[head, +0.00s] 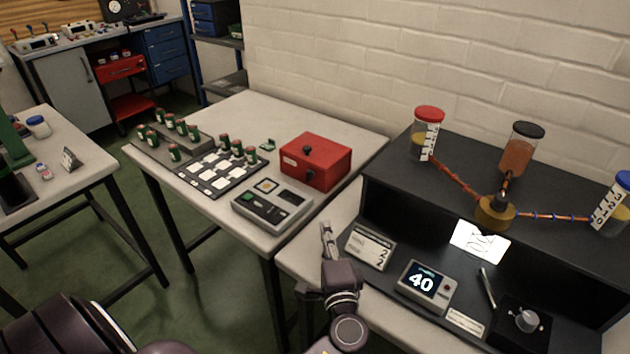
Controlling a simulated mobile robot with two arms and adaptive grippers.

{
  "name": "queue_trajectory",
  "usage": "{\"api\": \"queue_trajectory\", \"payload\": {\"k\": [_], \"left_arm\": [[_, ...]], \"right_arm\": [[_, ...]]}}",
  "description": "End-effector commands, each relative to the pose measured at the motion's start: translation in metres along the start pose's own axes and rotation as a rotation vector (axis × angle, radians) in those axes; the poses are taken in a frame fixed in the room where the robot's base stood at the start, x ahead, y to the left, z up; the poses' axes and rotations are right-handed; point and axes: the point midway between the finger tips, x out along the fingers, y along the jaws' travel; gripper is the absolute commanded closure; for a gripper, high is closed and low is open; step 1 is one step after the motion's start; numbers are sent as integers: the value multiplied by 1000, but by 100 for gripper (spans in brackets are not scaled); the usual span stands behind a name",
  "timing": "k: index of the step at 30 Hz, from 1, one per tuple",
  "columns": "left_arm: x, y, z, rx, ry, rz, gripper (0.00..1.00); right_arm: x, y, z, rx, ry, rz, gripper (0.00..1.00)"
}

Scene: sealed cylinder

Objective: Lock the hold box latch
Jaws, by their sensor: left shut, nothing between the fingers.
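A red box (316,163), likely the hold box, stands closed at the right end of the light table. It has a black knob on its lid, a small pale label on its front left face and a dark round part on the front, probably the latch. Whether the latch is locked cannot be told at this size. My left gripper (326,229) is shut and empty. In the picture it shows below the box, near the table's front right corner, apart from the box. My right gripper is out of view.
A grey device (271,206) sits in front of the box. Several green vials stand around a white-squared board (220,174) to its left. The table's back is clear.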

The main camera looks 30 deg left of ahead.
Motion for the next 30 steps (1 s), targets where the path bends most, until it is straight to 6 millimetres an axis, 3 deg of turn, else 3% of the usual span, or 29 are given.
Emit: {"api": "queue_trajectory", "payload": {"k": [21,30], "left_arm": [[152,0,0,0,-2,-2,100],[184,0,0,0,0,0,100]], "right_arm": [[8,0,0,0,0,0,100],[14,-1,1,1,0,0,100]]}}
